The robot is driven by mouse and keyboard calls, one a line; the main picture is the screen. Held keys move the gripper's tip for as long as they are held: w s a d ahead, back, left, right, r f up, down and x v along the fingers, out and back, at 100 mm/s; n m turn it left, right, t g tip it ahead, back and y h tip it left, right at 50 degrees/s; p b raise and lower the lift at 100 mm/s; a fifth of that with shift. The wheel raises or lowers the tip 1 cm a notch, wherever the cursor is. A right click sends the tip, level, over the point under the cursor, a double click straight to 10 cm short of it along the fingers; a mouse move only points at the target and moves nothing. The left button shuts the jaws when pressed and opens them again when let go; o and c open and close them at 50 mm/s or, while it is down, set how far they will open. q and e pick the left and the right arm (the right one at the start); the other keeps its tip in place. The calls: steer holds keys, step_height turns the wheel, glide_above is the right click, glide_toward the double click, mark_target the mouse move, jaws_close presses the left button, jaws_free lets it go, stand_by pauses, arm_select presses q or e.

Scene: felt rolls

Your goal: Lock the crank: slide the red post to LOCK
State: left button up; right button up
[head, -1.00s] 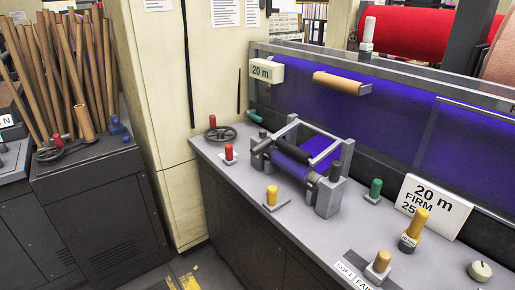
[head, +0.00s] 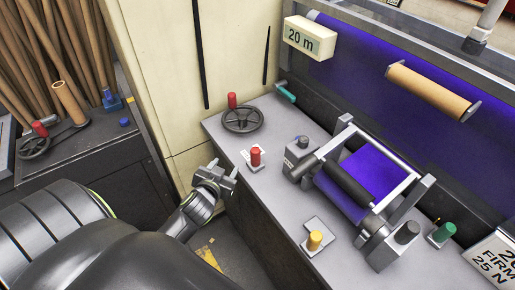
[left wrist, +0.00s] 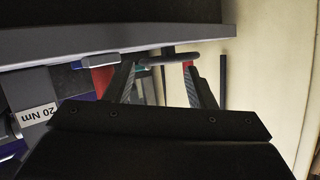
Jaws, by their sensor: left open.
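The red post (head: 256,157) stands upright on a small pale plate near the counter's left edge. Lettering on the plate is too small to read. The crank handwheel (head: 242,119) with its red knob (head: 232,100) is just behind it. My left gripper (head: 224,174) is open and empty, left of the post and apart from it, at the counter's edge. In the left wrist view the red post (left wrist: 103,80) shows beside the left finger, outside the open jaws (left wrist: 160,70). The wheel (left wrist: 165,57) shows beyond the fingertips. My right gripper is out of view.
A roller frame (head: 365,175) with purple felt stands right of the post. A yellow post (head: 314,240) is nearer, a green post (head: 444,233) to the right. A second handwheel (head: 35,143) is on the left cabinet. Counter space around the red post is clear.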

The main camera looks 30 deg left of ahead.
arm_select(q)
steer(key=w+d+r+m+t+h, duration=0.2)
steer(key=w+r+m+t+h, duration=0.15)
steer(key=r, duration=0.45)
steer(key=w+d+r+m+t+h, duration=0.2)
steer(key=w+d+r+t+h, duration=0.15)
steer(key=r, duration=0.45)
steer(key=w+d+r+m+g+h, duration=0.1)
steer(key=w+d+r+m+h, duration=0.1)
steer(key=d+r+m+h, duration=0.4)
steer(key=m+g+y+p, duration=0.2)
steer(key=m+g+y, duration=0.15)
steer(key=g, duration=1.35)
glide_toward(255, 150)
steer(key=shift+y, duration=0.35)
steer(key=p+x, duration=0.1)
steer(key=x, duration=0.5)
steer(key=p+x, duration=0.1)
steer(key=x, duration=0.5)
steer(key=shift+d+r+p, duration=0.1)
steer(key=shift+d+p, duration=0.15)
steer(key=shift+p, duration=0.15)
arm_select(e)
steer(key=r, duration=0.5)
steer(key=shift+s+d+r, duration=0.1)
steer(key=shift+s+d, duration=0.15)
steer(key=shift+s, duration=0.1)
